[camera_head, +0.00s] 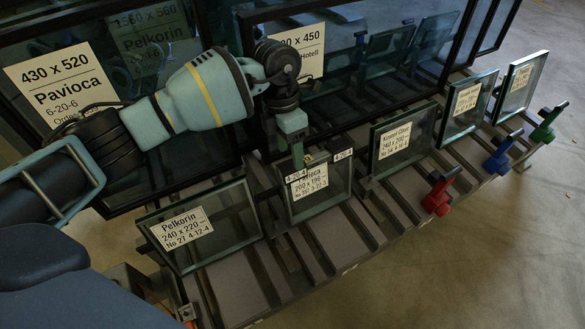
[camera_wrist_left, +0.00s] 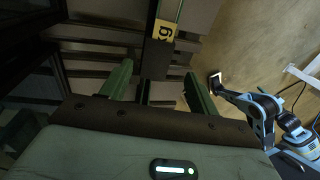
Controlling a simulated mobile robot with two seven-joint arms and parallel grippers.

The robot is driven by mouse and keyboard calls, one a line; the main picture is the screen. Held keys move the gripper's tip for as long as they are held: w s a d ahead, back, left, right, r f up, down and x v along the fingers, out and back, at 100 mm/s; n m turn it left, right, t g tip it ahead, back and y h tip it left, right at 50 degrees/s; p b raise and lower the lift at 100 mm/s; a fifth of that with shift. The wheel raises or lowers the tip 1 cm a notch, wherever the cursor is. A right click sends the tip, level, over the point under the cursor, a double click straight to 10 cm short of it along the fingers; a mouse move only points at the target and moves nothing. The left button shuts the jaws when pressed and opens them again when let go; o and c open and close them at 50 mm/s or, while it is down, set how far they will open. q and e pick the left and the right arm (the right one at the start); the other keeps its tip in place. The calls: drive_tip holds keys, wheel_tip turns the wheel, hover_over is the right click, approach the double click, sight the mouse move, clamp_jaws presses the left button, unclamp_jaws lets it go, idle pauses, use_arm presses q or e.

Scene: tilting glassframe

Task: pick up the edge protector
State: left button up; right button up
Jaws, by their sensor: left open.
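My left gripper (camera_head: 298,160) reaches down from the upper left to the top edge of the small Pavioca glass pane (camera_head: 314,197). Its two green fingers are apart in the left wrist view (camera_wrist_left: 155,90). A dark strip with a yellow tag (camera_wrist_left: 163,31) runs between and beyond them there. A small yellowish spot shows by the fingertips in the head view, too small to make out. I cannot tell for sure which piece is the edge protector. My right arm seems to show in the left wrist view, with its gripper (camera_wrist_left: 215,82) small and unclear.
A Pelkorin pane (camera_head: 208,229) leans to the left, and more labelled panes (camera_head: 404,141) stand to the right on the slatted rack. Red (camera_head: 440,190), blue (camera_head: 502,152) and green (camera_head: 548,122) handles stick out along its front. Large framed panes stand behind. The floor at right is clear.

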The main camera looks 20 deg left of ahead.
sight(291, 164)
use_arm(q)
drive_tip(key=shift+d+f, duration=0.1)
drive_tip(key=shift+f, duration=0.35)
drive_tip(key=b+x, duration=0.2)
drive_tip(key=x, duration=0.2)
drive_tip(key=shift+w+f, duration=0.1)
drive_tip(key=shift+f, duration=0.1)
drive_tip(key=shift+f+b, duration=0.25)
drive_tip(key=shift+b, duration=0.1)
drive_tip(key=shift+c, duration=0.3)
drive_tip(key=shift+c, duration=1.2)
drive_tip(key=c, duration=0.7)
